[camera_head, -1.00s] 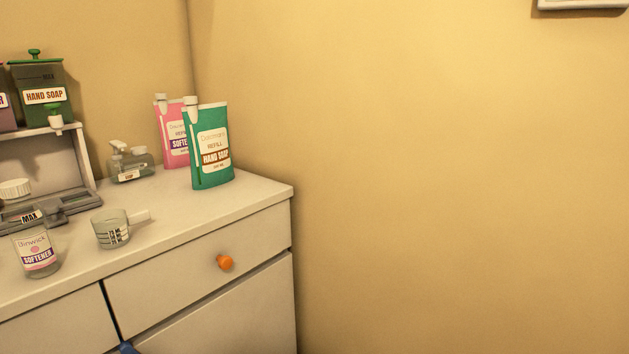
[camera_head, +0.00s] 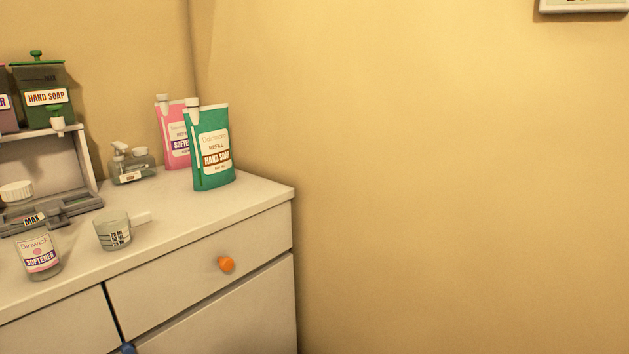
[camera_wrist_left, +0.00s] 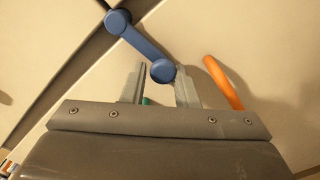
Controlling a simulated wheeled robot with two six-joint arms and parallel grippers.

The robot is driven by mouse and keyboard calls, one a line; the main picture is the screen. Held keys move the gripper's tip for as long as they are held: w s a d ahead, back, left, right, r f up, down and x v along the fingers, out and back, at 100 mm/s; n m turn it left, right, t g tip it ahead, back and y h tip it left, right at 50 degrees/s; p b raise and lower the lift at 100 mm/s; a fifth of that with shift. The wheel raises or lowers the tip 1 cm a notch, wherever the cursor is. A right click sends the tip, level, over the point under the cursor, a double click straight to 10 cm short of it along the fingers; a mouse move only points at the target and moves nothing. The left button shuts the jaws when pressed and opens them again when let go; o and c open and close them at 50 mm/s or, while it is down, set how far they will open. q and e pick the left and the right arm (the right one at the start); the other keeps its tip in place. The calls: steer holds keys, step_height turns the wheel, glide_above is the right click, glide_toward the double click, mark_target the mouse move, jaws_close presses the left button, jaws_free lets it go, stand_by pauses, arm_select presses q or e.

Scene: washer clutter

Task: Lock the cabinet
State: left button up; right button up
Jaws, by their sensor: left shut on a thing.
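The pale cabinet (camera_head: 200,290) fills the lower left of the head view. A blue latch (camera_wrist_left: 143,42), a bar with a round knob at each end, sits on the cabinet's front in the left wrist view. Only a bit of blue (camera_head: 128,348) shows at the bottom edge of the head view, beside a dark gap. My left gripper (camera_wrist_left: 160,76) is shut on the latch's lower knob, with a grey finger on each side. The upper knob lies by a dark gap between panels. My right gripper is in neither view.
An orange handle (camera_wrist_left: 223,82) stands close right of my left fingers. An orange knob (camera_head: 226,264) is on the drawer. The cabinet top holds a softener jar (camera_head: 39,252), a measuring cup (camera_head: 114,233), a pump bottle (camera_head: 132,164), and green (camera_head: 211,150) and pink (camera_head: 172,135) refill packs.

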arm_select(q)
steer(key=shift+o, duration=0.9)
steer(key=shift+s+a+r+p, duration=0.35)
steer(key=shift+a+r+p, duration=0.15)
steer(key=shift+a, duration=0.15)
steer(key=shift+o, duration=0.2)
steer(key=shift+s, duration=0.1)
steer(key=shift+a, duration=0.15)
steer(key=shift+o, duration=1.3)
steer(key=shift+s, duration=0.1)
steer(key=shift+f, duration=0.15)
